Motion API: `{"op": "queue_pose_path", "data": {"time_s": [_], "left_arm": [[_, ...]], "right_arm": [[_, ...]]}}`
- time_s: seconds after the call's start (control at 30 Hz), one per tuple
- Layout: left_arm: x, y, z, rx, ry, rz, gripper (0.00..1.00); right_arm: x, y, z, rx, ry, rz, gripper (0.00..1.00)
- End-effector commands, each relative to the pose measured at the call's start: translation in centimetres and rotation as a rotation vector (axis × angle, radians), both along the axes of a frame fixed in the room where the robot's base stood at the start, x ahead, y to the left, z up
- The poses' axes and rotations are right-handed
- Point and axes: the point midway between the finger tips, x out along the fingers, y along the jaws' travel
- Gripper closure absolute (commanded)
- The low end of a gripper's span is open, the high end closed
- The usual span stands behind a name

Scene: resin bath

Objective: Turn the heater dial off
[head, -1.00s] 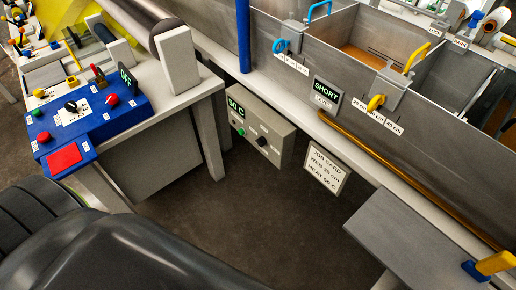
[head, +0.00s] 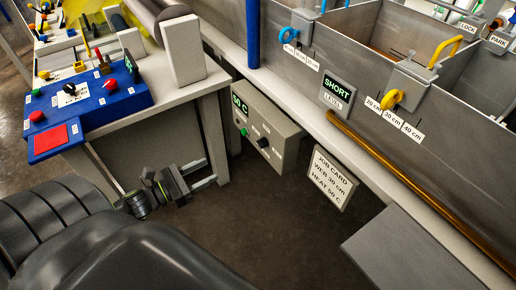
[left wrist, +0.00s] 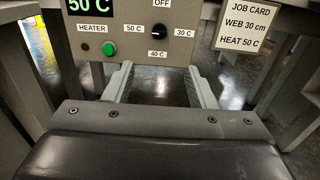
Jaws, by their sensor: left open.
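The heater box (head: 284,137) is a grey panel under the bath's front rail, its display (head: 240,103) reading 50 C in green. Its black heater dial (head: 262,142) also shows in the left wrist view (left wrist: 158,32), ringed by labels OFF above, 50 C left, 30 C right and 40 C below. The dial's small pale mark seems to lie to the left, but is hard to read. My left gripper (head: 209,172) is open and empty, left of and below the box; in the left wrist view its fingers (left wrist: 160,78) are spread below the dial, apart from it. My right gripper is out of view.
A green button (left wrist: 110,48) sits left of the dial. A job card (head: 331,180) reading HEAT 50 C hangs right of the box. A grey shelf (head: 415,250) juts out at lower right.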

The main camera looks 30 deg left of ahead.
Motion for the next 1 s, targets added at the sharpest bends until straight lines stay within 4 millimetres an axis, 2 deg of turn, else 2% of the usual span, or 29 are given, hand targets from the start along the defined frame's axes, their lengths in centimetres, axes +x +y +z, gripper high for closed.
{"op": "queue_pose_path", "data": {"time_s": [0.17, 0.37, 0.7, 1.0], "left_arm": [[1.8, -0.8, 0.1, 0.004, -0.008, -0.002, 0.49], [5.3, -2.2, 0.2, 0.001, -0.007, 0.0, 0.49], [11.2, -4.6, 0.4, 0.0, -0.004, 0.001, 0.49], [15.2, -6.2, 0.1, 0.001, -0.001, 0.002, 0.49]], "right_arm": [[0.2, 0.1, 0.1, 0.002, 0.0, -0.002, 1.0], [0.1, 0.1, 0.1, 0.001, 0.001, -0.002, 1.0], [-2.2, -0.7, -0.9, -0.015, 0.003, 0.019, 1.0], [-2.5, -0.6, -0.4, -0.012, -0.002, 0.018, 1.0]]}}
